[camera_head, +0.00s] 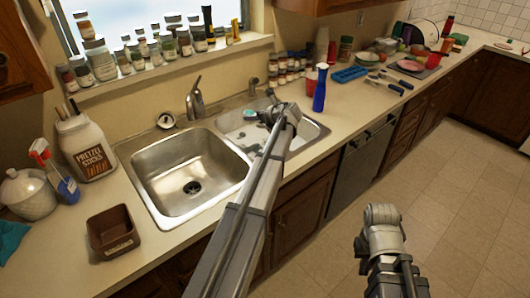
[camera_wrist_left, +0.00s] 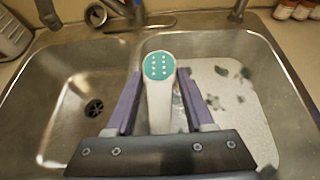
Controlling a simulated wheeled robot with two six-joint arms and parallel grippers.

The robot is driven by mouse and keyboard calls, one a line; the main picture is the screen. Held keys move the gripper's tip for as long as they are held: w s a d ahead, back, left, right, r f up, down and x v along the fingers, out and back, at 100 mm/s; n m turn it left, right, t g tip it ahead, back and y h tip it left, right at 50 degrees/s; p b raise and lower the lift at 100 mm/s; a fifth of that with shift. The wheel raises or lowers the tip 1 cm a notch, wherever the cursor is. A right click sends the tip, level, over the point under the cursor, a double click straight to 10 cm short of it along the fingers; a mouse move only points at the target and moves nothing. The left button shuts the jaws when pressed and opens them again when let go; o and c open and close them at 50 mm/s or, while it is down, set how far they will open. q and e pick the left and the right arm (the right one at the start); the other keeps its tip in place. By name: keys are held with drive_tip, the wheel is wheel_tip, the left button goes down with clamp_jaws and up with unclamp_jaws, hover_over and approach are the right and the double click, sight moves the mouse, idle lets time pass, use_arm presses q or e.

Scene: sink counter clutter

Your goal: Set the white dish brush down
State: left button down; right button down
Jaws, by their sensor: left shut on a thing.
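The white dish brush (camera_wrist_left: 160,103) has a round teal face with white dots. It sits between the two purple fingers of my left gripper (camera_wrist_left: 159,75), which is shut on it. In the left wrist view the brush appears over the divider between the two basins. In the head view my left gripper (camera_head: 270,113) is at the right basin (camera_head: 306,139), largely hidden by my arm. A small teal part of the brush (camera_head: 249,114) shows there. Only a link of my right arm shows; its fingers are not visible.
The left basin (camera_head: 170,170) is empty. The right basin holds a light, dark-spotted surface. A blue bottle (camera_head: 320,90) stands right of the sink. A brown container (camera_head: 113,232) and a pretzel jar (camera_head: 86,147) stand left.

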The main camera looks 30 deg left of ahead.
sight(265, 128)
use_arm(q)
drive_tip(key=shift+w+a, duration=0.4)
drive_tip(key=shift+w, duration=0.35)
wheel_tip(265, 128, down, 10)
drive_tip(key=b, duration=1)
drive_tip(key=shift+s+d, duration=0.1)
drive_tip(key=shift+f+b, duration=0.65)
drive_tip(key=shift+c, duration=1.4)
unclamp_jaws()
drive_tip(key=shift+r, duration=0.2)
drive_tip(key=p+v, duration=0.7)
drive_tip(key=v, duration=0.5)
drive_tip(key=shift+r, duration=0.5)
